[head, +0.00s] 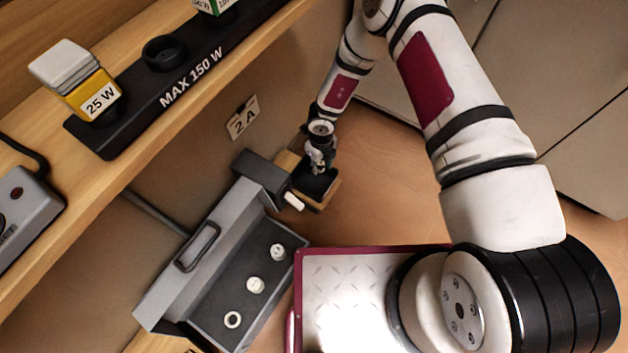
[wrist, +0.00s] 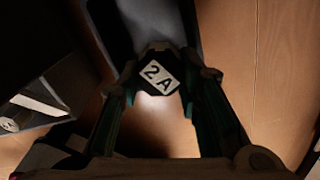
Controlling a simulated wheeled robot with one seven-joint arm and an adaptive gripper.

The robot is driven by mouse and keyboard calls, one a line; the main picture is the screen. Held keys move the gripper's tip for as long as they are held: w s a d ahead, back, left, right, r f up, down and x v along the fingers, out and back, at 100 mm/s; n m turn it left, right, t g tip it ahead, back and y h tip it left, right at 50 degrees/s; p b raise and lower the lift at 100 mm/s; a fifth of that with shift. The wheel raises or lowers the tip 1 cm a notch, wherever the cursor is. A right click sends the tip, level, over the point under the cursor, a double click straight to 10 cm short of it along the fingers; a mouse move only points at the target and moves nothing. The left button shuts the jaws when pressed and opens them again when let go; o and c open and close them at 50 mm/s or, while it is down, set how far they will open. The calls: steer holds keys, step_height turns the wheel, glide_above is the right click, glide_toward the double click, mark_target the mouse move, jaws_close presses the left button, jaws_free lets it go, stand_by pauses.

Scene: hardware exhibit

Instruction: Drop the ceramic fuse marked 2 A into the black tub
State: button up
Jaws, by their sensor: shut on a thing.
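My gripper (wrist: 158,88) is shut on the ceramic fuse marked 2 A (wrist: 158,77). Its white label faces the wrist camera between the two fingertips. In the head view my gripper (head: 318,165) points down over a small black tub (head: 318,187) on a wooden base. The fuse cannot be made out there, and part of the tub is hidden behind the gripper. A dark grey surface beyond the fuse in the wrist view may be the tub. Whether the fuse touches the tub is unclear.
A grey box (head: 202,247) with an open, handled lid holds three white round pieces, left of the tub. A wooden shelf (head: 150,130) runs along the left. A red-edged plate (head: 345,285) lies in front.

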steer(key=o, duration=1.2)
step_height(320, 180, up, 12)
steer(key=shift+r, duration=0.1)
